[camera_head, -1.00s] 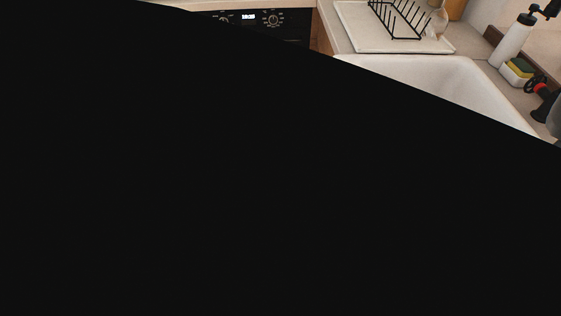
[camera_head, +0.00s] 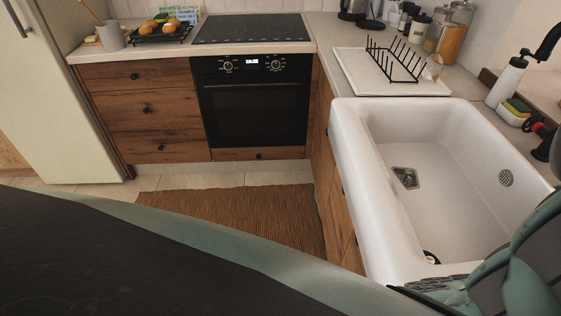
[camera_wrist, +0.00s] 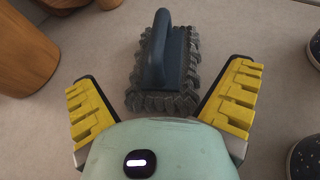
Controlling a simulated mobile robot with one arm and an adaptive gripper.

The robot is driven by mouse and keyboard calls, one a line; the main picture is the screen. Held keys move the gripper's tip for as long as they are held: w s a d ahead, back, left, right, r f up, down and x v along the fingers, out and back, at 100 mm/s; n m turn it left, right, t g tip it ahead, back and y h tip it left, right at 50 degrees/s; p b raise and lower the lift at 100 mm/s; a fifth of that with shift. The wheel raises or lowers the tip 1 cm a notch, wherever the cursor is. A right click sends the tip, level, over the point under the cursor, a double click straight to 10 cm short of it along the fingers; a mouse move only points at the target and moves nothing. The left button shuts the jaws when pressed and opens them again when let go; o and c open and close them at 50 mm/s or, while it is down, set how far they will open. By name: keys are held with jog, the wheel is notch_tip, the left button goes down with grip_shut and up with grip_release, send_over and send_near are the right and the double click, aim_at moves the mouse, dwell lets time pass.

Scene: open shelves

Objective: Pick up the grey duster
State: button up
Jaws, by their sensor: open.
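The grey duster (camera_wrist: 175,72) lies on a pale flat surface in the wrist view. It has a dark blue-grey handle on top and a shaggy grey fringe around its base. My gripper (camera_wrist: 163,78) is open, with one yellow-padded finger on each side of the duster's lower part in the picture. Nothing is held. Gaps show between the fingers and the fringe, and I cannot tell the height between them. I cannot make out the duster in the head view.
In the wrist view, a wooden round object (camera_wrist: 25,55) stands at left and dark round items (camera_wrist: 305,158) at right. The head view shows a white sink (camera_head: 345,160), a dish rack (camera_head: 395,65), an oven (camera_head: 255,110), and a brown rug (camera_head: 240,215) on the floor.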

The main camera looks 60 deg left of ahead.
jog(key=shift+d+f, duration=0.15)
jog(key=shift+d, duration=0.3)
jog(key=shift+c, duration=0.2)
jog(key=shift+a, duration=0.1)
jog(key=c, duration=1.3)
jog(key=shift+f, duration=0.1)
jog(key=shift+c, duration=0.3)
jog(key=shift+w+r, duration=0.1)
jog(key=shift+r, duration=0.2)
grip_shut()
notch_tip(320, 180, up, 10)
jog(key=shift+f+p, duration=0.15)
jog(key=shift+p, duration=0.85)
